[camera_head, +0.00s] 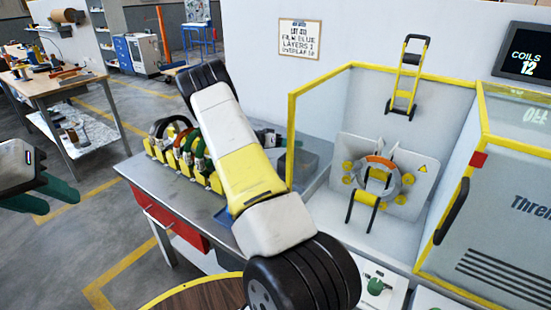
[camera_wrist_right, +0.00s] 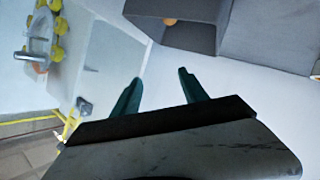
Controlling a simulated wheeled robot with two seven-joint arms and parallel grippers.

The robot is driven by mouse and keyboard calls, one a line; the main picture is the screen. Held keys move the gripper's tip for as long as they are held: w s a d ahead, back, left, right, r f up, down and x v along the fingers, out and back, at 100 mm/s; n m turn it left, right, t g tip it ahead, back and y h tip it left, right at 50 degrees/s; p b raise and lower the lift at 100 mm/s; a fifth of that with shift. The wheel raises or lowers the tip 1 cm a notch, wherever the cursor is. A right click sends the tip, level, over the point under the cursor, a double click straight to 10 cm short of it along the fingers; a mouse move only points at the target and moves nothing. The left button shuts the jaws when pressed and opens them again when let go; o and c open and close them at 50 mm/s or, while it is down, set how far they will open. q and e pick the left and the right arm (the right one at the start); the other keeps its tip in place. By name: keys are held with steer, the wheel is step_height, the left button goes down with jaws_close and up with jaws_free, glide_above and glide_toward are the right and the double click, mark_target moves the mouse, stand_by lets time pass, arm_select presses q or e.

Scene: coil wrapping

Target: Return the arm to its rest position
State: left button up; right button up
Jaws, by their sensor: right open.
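My left gripper (camera_head: 42,196) is at the left edge of the head view, above the floor, with its two dark green fingers apart and nothing visible between them. My right arm (camera_head: 238,150), white and yellow with black joints, crosses the middle of the head view above the bench. I cannot make out its gripper clearly there. In the right wrist view my right gripper (camera_wrist_right: 158,92) has its two green fingers apart, with nothing between them, in front of a pale surface. A grey ring with an orange part (camera_head: 380,178) is at the wrapping machine (camera_head: 415,165).
A metal bench (camera_head: 190,205) with several coils on a rack (camera_head: 165,150) lies behind my right arm. The machine's yellow-framed enclosure (camera_head: 480,110) stands right. Grey open boxes (camera_wrist_right: 185,32) show in the wrist view. A round brown tabletop (camera_head: 205,297) is at the bottom.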

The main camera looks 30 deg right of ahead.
steer(key=shift+v, duration=1.6)
steer(key=shift+s+r, duration=0.1)
steer(key=s+a+r+n+t+y, duration=0.2)
steer(key=s+a+r+n+y, duration=0.2)
steer(key=s+a+r, duration=0.3)
steer(key=s+a+r+n+t+y, duration=0.3)
steer(key=s+a+r+y, duration=0.4)
steer(key=s+a, duration=0.7)
steer(key=s+a+r+n+t+y, duration=0.2)
steer(key=s+a+r+n+y, duration=0.3)
steer(key=s+a+r, duration=0.4)
steer(key=shift+s+a+r+n, duration=0.2)
steer(key=shift+s+a+n, duration=0.45)
steer(key=shift+s, duration=0.35)
